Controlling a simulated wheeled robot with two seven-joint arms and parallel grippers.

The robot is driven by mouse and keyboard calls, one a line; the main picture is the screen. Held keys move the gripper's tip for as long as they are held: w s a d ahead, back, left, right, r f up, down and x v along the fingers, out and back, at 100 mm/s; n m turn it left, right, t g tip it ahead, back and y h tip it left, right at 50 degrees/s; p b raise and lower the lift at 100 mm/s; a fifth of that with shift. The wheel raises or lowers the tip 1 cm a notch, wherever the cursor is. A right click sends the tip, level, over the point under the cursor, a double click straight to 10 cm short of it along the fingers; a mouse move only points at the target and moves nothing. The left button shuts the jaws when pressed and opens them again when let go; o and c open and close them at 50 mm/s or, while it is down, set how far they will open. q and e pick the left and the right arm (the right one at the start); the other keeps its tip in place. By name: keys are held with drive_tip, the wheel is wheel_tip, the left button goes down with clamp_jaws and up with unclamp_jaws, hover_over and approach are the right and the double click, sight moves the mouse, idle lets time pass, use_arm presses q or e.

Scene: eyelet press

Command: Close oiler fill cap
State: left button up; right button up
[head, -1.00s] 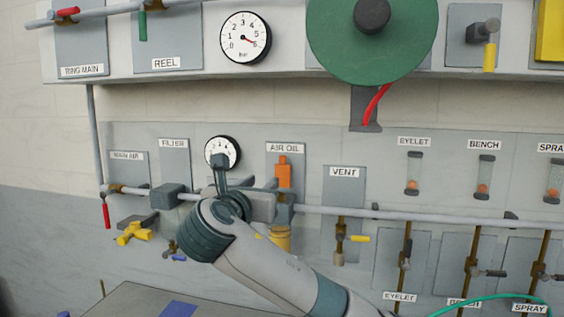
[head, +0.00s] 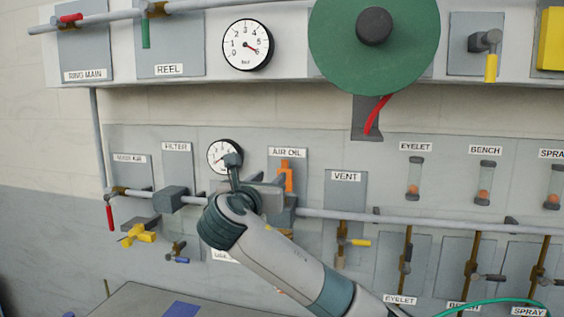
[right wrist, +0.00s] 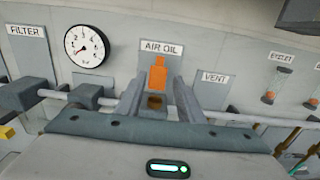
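At the AIR OIL station an upright orange piece (head: 287,174), which looks like the raised fill cap, stands below the label. It also shows in the right wrist view (right wrist: 157,75). A small brown fitting (right wrist: 156,101), perhaps the fill opening, lies just below it. My right gripper (right wrist: 158,90) is open. Its fingers stand apart, one on each side of the brown fitting and the orange piece's lower end, with no clear contact. In the head view the right gripper (head: 278,187) partly covers the oiler, and its yellow bowl is mostly hidden behind my arm. My left gripper is not in view.
A grey pipe (head: 330,215) runs across the panel behind the gripper. A pressure gauge (right wrist: 87,46) and a grey block (head: 172,198) are to the left. The VENT valve with its yellow handle (head: 360,242) is to the right. A green reel (head: 345,60) hangs above.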

sight(285, 164)
drive_tip(key=p+x, duration=0.5)
drive_tip(key=x, duration=0.6)
drive_tip(key=shift+w+d, duration=0.2)
drive_tip(key=shift+w, duration=0.4)
drive_tip(key=shift+f, duration=0.1)
clamp_jaws()
